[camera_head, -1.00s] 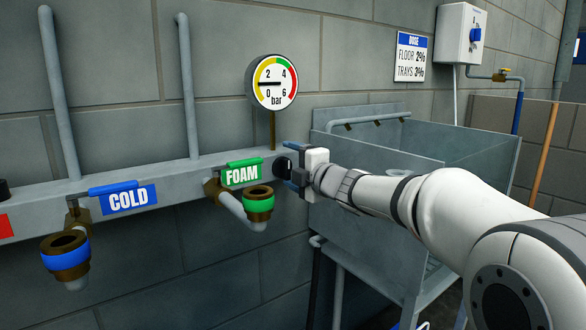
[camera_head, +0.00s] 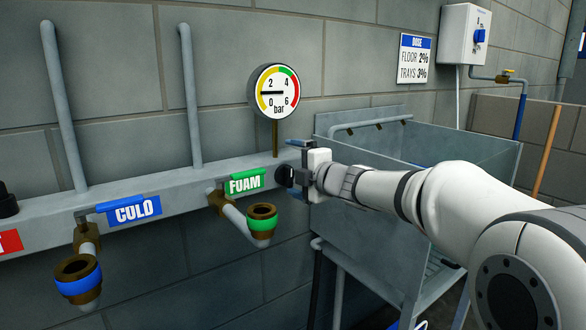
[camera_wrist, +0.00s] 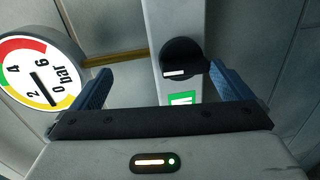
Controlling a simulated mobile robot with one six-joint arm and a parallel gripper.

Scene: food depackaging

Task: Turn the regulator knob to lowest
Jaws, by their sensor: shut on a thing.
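The black regulator knob (camera_head: 284,176) is at the right end of the grey wall rail, right of the green FOAM label. In the wrist view the knob (camera_wrist: 180,58) is round with a white mark on its lower edge. My gripper (camera_head: 291,160) is at the knob and shut on it. In the wrist view its blue right finger is beside the knob's edge; its left finger shows farther off, and its contact cannot be told. The pressure gauge (camera_head: 275,91) above has its needle pointing left, between 0 and 2 bar.
The FOAM outlet (camera_head: 261,222) with a green ring and the COLD outlet (camera_head: 78,279) with a blue ring stick out from the rail (camera_head: 190,187). A grey metal sink (camera_head: 450,165) stands right, behind my arm. A white dosing box (camera_head: 465,35) hangs upper right.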

